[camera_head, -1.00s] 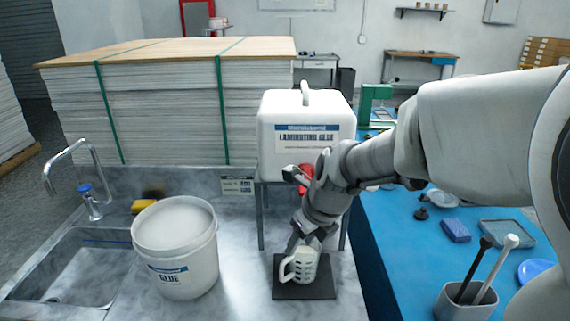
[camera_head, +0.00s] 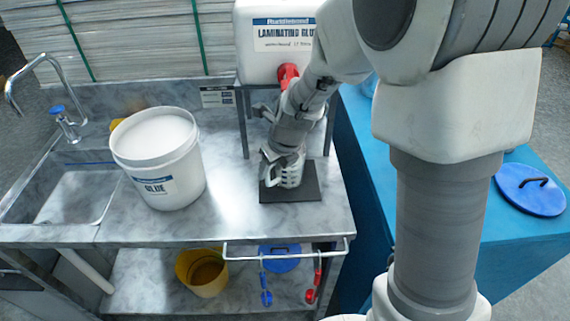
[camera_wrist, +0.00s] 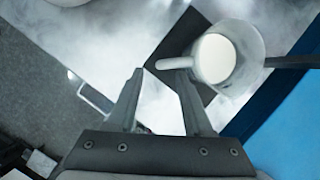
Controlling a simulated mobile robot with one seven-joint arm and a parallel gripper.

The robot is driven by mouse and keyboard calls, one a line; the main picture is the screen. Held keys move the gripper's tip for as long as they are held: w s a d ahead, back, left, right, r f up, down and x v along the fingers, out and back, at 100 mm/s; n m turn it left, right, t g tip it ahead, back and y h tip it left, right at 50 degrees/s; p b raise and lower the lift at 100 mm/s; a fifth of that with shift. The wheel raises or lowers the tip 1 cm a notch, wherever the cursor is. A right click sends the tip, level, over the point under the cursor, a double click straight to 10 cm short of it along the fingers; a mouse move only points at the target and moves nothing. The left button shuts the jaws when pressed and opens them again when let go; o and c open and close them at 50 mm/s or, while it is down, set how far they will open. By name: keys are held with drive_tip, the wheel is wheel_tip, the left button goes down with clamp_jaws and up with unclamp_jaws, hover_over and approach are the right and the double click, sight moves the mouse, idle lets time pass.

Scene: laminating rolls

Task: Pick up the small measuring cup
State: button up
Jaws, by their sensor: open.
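A small pale measuring cup (camera_head: 291,174) with dark markings stands upright on a dark square mat (camera_head: 305,191) under the glue dispenser. In the wrist view the cup (camera_wrist: 232,78) holds white liquid, and its handle points left. My gripper (camera_head: 277,160) is low beside the cup and partly covers it in the head view. In the wrist view my gripper (camera_wrist: 160,74) is open, with the handle's end showing between and just past the fingertips. I cannot tell whether a finger touches the handle.
A white glue dispenser (camera_head: 275,58) with a red tap (camera_head: 287,73) stands over the mat. A glue bucket (camera_head: 160,190) and a sink (camera_head: 75,195) are to the left. A blue table (camera_head: 355,150) is to the right. A yellow bucket (camera_head: 203,275) is on the lower shelf.

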sight(269, 185)
drive_tip(key=x, duration=0.4)
drive_tip(key=shift+a+f+b, duration=0.1)
drive_tip(key=shift+f+b, duration=0.25)
drive_tip(key=shift+b, duration=0.05)
clamp_jaws()
drive_tip(key=shift+w+r, duration=0.1)
drive_tip(key=shift+w, duration=0.05)
idle(0.9)
